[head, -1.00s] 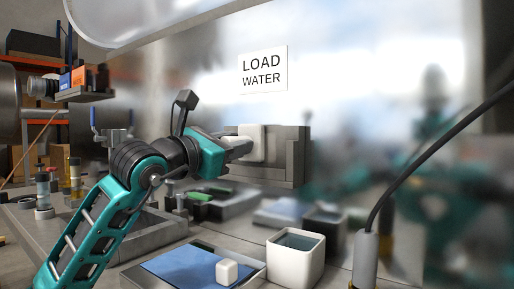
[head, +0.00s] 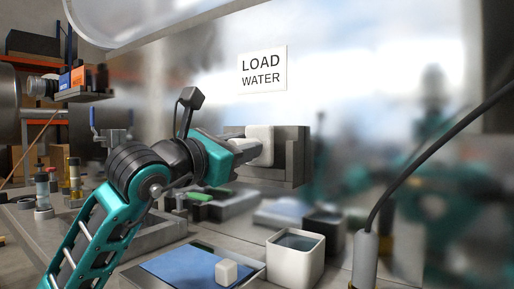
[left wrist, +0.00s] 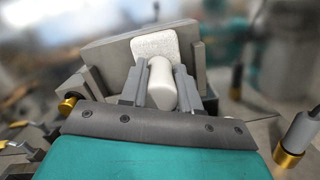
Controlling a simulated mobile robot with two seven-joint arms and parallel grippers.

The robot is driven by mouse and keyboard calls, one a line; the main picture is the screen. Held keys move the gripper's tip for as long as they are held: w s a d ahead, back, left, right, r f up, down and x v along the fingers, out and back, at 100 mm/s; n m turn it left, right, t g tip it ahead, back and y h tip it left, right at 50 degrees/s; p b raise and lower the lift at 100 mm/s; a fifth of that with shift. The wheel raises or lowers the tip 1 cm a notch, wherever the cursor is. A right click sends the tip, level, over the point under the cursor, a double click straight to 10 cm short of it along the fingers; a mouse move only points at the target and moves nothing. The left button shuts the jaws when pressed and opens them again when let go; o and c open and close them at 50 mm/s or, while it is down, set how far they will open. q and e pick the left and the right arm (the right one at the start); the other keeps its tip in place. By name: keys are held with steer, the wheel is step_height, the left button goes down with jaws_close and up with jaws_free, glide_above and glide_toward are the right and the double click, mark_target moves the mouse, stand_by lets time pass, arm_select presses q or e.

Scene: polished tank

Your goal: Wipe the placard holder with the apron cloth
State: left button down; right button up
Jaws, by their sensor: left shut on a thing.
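The placard holder is a grey block-like bracket (head: 293,157) at the tank wall, below the LOAD WATER placard (head: 262,70). It also shows in the left wrist view (left wrist: 105,55), behind the fingers. My left gripper (head: 250,150) is shut on the white apron cloth (head: 262,140). In the left wrist view the cloth (left wrist: 160,82) is bunched between the fingers (left wrist: 161,90), with a flat white part against the holder's face. Exact contact is hard to tell. My right gripper is not in view.
A white open container (head: 295,262) and a small white block (head: 226,272) on a blue sheet (head: 180,270) stand in front. A black cable (head: 400,170) arcs at the right. The polished tank wall (head: 400,70) carries blurred reflections.

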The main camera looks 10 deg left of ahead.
arm_select(q)
steer(key=shift+r+b+v, duration=0.15)
steer(key=shift+b+v, duration=0.3)
steer(key=shift+v, duration=0.8)
steer(key=shift+r+b+v, duration=0.1)
steer(key=shift+b+v, duration=0.35)
steer(key=shift+v, duration=0.8)
steer(key=shift+s+d, duration=0.1)
